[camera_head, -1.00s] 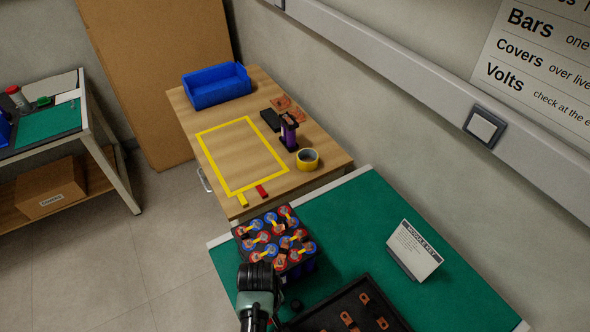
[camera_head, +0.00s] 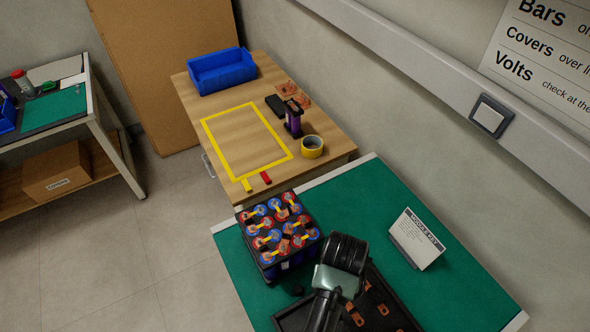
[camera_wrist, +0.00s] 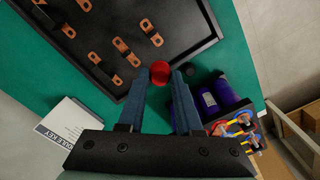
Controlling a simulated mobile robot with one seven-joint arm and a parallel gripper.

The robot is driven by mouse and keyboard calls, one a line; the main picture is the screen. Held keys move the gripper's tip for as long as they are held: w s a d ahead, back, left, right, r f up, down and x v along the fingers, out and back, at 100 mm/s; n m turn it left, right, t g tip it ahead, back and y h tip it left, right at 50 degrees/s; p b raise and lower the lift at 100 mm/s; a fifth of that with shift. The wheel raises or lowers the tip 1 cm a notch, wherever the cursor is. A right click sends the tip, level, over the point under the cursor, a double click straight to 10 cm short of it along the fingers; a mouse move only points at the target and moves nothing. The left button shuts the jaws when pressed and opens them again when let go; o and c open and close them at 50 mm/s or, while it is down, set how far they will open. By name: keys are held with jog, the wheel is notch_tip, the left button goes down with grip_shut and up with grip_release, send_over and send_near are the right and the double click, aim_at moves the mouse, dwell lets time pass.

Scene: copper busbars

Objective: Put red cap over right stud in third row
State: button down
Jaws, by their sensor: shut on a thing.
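My gripper (camera_wrist: 161,85) is shut on a small round red cap (camera_wrist: 159,70), held at the fingertips in the wrist view. The head view shows my wrist from above, over the black tray's edge, and it hides the fingers and the cap. The battery module (camera_head: 280,237), a dark block topped with red and blue discs, copper pieces and yellow strips, stands left of my wrist in the head view. Part of it shows at the lower right of the wrist view (camera_wrist: 234,128). The gripper is apart from it. I cannot single out the third row's right stud.
A black tray (camera_wrist: 205,44) with several copper busbars lies beside the module. A small black round piece (camera_wrist: 190,69) sits on the green mat near the fingertips. A sign card (camera_head: 417,238) stands right. The wooden table (camera_head: 190,122) behind holds a blue bin (camera_head: 222,72) and tape (camera_head: 312,147).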

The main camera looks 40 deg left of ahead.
jog(key=w+d+r+m, duration=0.2)
jog(key=d+r+m, duration=0.1)
jog(key=d+r, duration=0.25)
jog(key=w+a+n+p, duration=0.1)
jog(key=a+n+p, duration=0.1)
jog(key=a, duration=0.4)
jog(key=w+a+r+n+p, duration=0.1)
jog(key=w+a+n, duration=0.1)
jog(key=a+n, duration=0.3)
jog(key=w+a+r+n+p, duration=0.1)
jog(key=w+a+n+p, duration=0.1)
jog(key=a, duration=0.6)
jog(key=shift+w+a+r+n+p, duration=0.15)
jog(key=shift+a+r+n+p, duration=0.15)
jog(key=shift+n, duration=0.5)
jog(key=shift+f, duration=0.3)
notch_tip(320, 180, down, 4)
jog(key=b, duration=0.4)
jog(key=shift+r, duration=0.45)
jog(key=shift+p, duration=0.35)
jog(key=shift+f, duration=0.1)
